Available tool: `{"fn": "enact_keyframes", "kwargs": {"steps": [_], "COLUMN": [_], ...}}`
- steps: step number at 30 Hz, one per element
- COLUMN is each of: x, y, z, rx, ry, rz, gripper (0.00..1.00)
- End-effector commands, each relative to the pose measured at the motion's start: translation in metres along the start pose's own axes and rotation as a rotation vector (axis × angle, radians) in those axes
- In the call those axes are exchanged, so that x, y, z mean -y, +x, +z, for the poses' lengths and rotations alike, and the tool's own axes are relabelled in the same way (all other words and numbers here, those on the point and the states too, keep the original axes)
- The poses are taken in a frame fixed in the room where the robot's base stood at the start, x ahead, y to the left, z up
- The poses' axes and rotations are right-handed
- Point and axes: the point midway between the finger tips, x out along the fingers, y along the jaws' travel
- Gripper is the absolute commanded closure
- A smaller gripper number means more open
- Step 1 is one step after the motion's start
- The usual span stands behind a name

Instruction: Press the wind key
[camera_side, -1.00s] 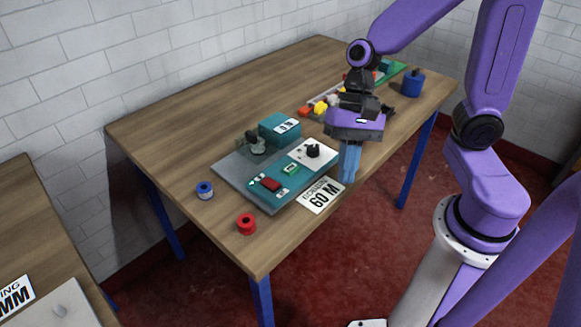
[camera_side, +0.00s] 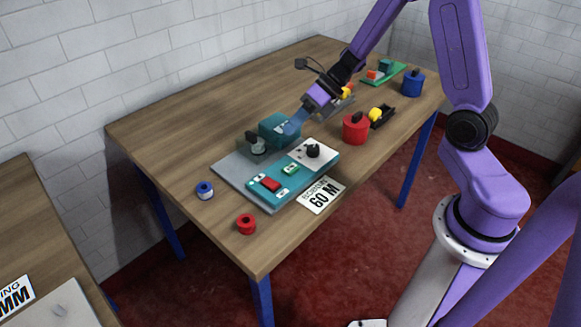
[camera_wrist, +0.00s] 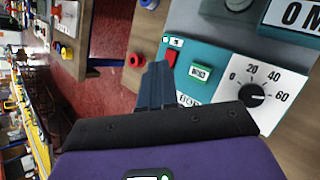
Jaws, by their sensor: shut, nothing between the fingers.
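The wind key is the green key with a pale label (camera_side: 291,169) on the teal and white control panel (camera_side: 326,171); it also shows in the wrist view (camera_wrist: 200,72). A red rocker (camera_side: 270,184) and a black dial knob (camera_side: 313,150) flank it. My gripper (camera_side: 288,128) is shut and empty. In the side view its blue fingertips overlap the teal box (camera_side: 271,137) behind the panel; whether they touch it I cannot tell. In the wrist view the fingers (camera_wrist: 158,70) point up beside the red rocker (camera_wrist: 171,58), apart from the green key.
A grey base plate (camera_side: 232,173) carries the panel and teal box. A 60 M card (camera_side: 321,195) lies in front. A red cylinder (camera_side: 355,128) and blue cylinder (camera_side: 412,83) stand right.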

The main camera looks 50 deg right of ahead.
Motion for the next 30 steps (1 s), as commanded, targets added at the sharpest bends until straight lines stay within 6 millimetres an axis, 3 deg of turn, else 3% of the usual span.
{"fn": "enact_keyframes", "kwargs": {"steps": [11, 30], "x": [0.002, 0.038], "y": [0.004, 0.053], "z": [-0.003, -0.039], "rx": [-0.002, -0.004], "ry": [-0.001, -0.003], "rz": [0.002, 0.004], "gripper": [1.0, 1.0]}}
